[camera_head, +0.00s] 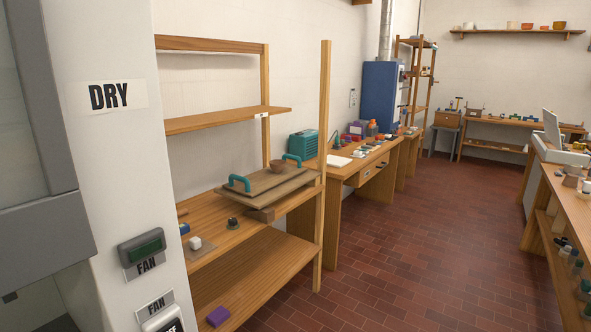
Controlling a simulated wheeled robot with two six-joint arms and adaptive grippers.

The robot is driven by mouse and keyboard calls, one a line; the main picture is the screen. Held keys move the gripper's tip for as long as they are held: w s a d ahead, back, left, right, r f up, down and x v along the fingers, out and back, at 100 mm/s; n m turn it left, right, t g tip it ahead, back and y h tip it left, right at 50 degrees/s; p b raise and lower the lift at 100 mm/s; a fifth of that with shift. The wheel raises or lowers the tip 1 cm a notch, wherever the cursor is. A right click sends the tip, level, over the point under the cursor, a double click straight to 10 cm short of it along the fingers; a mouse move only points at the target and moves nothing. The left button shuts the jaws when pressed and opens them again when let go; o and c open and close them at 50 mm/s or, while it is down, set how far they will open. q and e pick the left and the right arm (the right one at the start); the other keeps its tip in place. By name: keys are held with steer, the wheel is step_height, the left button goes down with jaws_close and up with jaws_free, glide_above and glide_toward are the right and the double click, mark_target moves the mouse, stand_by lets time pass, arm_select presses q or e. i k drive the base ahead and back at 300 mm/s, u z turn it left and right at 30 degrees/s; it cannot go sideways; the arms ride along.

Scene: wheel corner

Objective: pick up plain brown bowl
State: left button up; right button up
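The bowl is near the back handle. Nothing is seen touching it except the board. Neither of my grippers shows in this view.
A wooden post (324,150) stands at the rack's front right. A teal box (302,145) stands behind the board. Workbenches line the far wall and right side. The red tiled floor (400,240) is clear.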

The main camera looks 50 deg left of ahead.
mark_target(278, 166)
steer(key=u, duration=0.3)
steer(key=i, duration=1.45)
steer(key=u, duration=0.85)
steer(key=i, duration=0.95)
steer(key=u, duration=1.55)
steer(key=i, duration=0.75)
steer(key=u, duration=0.85)
